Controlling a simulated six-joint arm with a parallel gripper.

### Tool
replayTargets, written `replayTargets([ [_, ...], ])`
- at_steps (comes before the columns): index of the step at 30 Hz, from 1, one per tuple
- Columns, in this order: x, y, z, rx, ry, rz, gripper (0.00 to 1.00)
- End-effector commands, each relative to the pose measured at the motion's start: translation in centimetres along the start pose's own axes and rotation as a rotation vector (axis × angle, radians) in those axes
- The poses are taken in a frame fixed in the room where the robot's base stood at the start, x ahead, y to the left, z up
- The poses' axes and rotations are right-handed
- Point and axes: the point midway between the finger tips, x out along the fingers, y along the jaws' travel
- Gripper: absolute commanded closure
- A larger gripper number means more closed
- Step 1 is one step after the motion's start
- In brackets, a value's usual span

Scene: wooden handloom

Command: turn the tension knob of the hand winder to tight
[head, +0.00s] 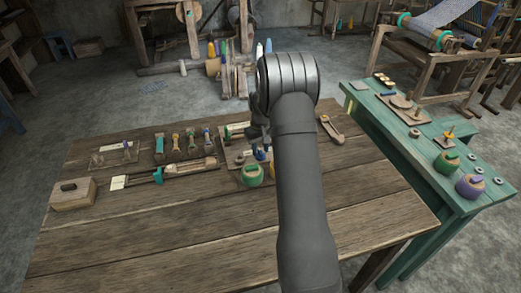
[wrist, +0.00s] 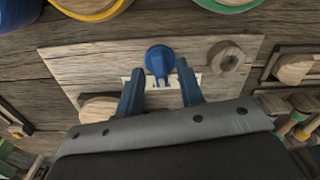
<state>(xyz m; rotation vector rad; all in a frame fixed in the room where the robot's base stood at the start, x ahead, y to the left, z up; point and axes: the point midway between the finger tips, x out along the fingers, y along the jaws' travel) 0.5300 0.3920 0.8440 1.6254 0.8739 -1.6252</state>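The blue tension knob (wrist: 160,60) sits on a pale wooden board (wrist: 90,58) in the wrist view, with a narrow pointer part toward my gripper. A white strip with dark marks (wrist: 136,82) lies beside it, partly hidden by the fingers. My gripper (wrist: 160,70) is open, its two blue fingers apart with the knob between or just beyond their tips; contact cannot be told. In the head view my arm covers much of the board, and a small blue part (head: 261,155) shows beside my gripper.
A wooden ring (wrist: 229,57) stands on the board right of the knob. The table's front is clear.

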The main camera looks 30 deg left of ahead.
Motion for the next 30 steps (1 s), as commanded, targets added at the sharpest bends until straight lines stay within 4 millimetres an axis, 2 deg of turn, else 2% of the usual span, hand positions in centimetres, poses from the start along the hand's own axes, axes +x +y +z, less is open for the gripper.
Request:
replayTargets([
  [4, 0.68, 0.00, 0.02, 0.000, 0.000, 0.000, 0.65],
  [11, 0.73, -0.01, 0.02, 0.000, 0.000, 0.000, 0.65],
  [17, 0.72, -0.01, 0.01, 0.000, 0.000, 0.000, 1.00],
  [30, 0.72, -0.01, -0.01, -0.061, 0.000, 0.000, 1.00],
])
